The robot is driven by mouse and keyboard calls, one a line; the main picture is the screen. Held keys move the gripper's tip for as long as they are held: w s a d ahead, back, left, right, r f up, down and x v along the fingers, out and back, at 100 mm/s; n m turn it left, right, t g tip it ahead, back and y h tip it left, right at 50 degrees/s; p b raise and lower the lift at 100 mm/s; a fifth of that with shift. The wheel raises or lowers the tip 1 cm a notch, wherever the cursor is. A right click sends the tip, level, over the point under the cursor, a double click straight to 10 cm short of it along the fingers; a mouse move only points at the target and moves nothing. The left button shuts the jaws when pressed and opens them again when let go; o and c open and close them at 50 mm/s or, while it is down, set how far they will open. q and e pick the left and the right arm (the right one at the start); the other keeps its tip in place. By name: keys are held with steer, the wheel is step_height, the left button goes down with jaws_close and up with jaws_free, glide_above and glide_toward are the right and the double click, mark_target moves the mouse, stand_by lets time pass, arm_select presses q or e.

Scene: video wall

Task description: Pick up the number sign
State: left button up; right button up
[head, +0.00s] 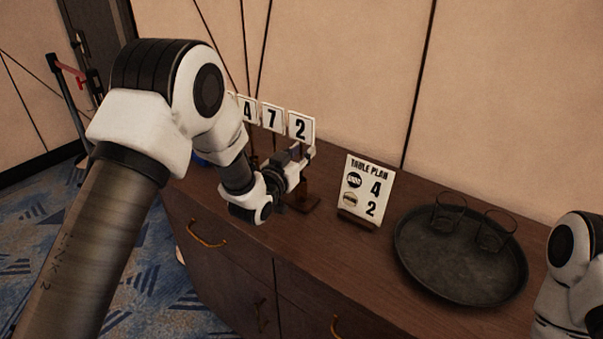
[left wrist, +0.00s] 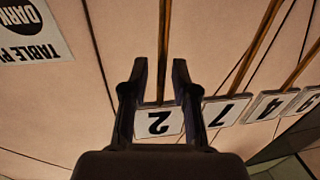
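Several white number signs stand in a row on thin stems on the sideboard. The nearest, sign 2 (head: 301,127), stands on a wooden base (head: 302,203); sign 7 (head: 271,118) and sign 4 (head: 248,110) are to its left. My left gripper (head: 299,156) is just below the card of sign 2. In the left wrist view, turned upside down, sign 2 (left wrist: 158,122) and its stem (left wrist: 165,50) appear between the two open fingers (left wrist: 160,82); contact cannot be told. My right arm shows at the right edge, its gripper out of view.
A "Table plan" card (head: 366,190) with 4 and 2 stands right of the signs. The wooden sideboard (head: 345,248) is clear in front of the card. A wall rises behind.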

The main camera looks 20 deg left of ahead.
arm_select(q)
jaws_close()
